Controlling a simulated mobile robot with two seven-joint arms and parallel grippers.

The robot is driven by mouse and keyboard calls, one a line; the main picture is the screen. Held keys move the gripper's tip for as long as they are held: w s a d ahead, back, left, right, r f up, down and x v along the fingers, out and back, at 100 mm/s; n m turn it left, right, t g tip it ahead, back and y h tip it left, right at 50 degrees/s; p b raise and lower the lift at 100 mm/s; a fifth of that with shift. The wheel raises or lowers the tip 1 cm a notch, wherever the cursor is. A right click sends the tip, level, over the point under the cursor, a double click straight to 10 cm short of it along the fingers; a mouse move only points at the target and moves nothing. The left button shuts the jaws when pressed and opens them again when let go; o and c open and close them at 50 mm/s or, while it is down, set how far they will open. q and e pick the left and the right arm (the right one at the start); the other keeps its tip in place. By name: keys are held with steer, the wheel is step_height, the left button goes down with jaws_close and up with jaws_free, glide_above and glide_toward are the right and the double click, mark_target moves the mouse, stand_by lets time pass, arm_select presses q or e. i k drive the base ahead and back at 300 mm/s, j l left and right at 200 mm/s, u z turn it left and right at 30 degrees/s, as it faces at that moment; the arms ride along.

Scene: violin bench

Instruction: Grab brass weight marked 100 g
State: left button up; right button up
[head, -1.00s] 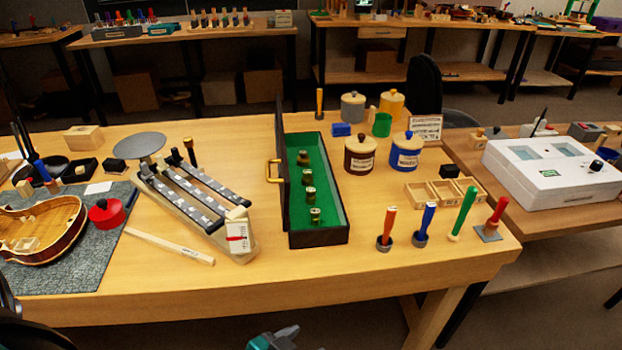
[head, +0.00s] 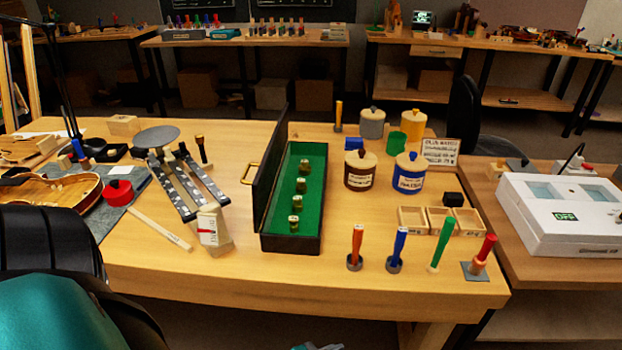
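Several small brass weights stand in a row in a long black case (head: 322,205) with a green lining, its lid open on the left side. The farthest weight (head: 305,167) is at the back, with another weight (head: 301,185) in front of it. A third weight (head: 296,203) follows, and the nearest weight (head: 294,222) is close to the case's front wall. Their markings are too small to read, so I cannot tell which is 100 g. Neither gripper shows clearly. Part of my arm covers the lower left, and a small teal and grey piece shows at the bottom edge.
A balance with a grey pan (head: 157,137) stands left of the case. A brown jar (head: 360,171) and a blue jar (head: 409,174) stand to the right. The wooden bench (head: 230,277) is clear before the case.

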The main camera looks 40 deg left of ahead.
mark_target(301, 187)
steer(key=l+u, duration=0.1)
steer(key=u, duration=0.25)
steer(key=l+u, duration=0.15)
steer(key=u, duration=0.2)
steer(key=i+l+u, duration=0.1)
steer(key=u, duration=0.25)
